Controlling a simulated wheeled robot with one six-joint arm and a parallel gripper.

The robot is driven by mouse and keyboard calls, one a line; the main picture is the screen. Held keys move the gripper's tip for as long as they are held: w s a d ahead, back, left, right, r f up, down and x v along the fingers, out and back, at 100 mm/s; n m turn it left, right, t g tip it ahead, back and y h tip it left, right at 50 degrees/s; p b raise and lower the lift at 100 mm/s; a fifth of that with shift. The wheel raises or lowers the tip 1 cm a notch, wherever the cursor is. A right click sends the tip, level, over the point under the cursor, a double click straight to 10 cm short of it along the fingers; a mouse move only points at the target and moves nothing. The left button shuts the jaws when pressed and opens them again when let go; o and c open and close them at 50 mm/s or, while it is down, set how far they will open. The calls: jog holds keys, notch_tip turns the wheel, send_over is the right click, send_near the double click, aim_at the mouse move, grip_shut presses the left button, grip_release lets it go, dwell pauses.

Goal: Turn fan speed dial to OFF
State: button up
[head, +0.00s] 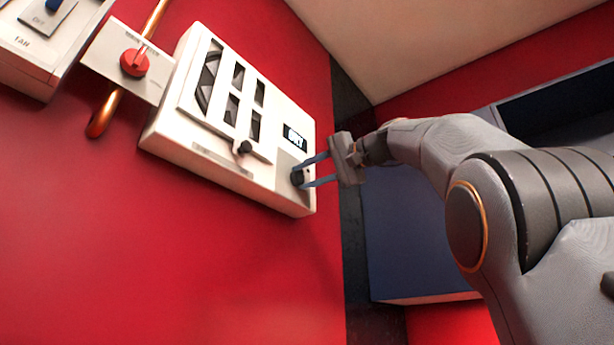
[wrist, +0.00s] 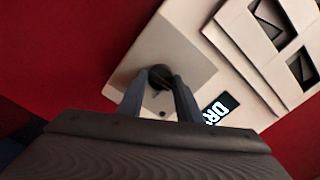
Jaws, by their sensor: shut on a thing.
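The dial (head: 297,177) is a small dark round knob on a grey plate at the right end of a white wall unit (head: 180,140). My gripper (head: 303,172) reaches in from the right and its two fingers are shut on the dial. In the wrist view the dial (wrist: 160,76) shows between the fingertips (wrist: 158,88), against the pale plate. The lit display (head: 294,138) beside the dial shows letters, partly cut off by my gripper in the wrist view. The dial's pointer and any OFF marking cannot be made out.
The unit has a slotted cover with a small black knob (head: 244,147). To its left are a red valve knob (head: 134,62) on a copper pipe (head: 104,113) and a panel labelled FAN (head: 22,42). A dark blue box (head: 415,245) stands right of the red wall.

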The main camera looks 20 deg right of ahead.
jog(key=o, duration=1)
jog(key=shift+o, duration=0.2)
jog(key=b+v, duration=0.1)
jog(key=v, duration=0.6)
jog(key=shift+s+d+b, duration=0.25)
jog(key=shift+b, duration=0.1)
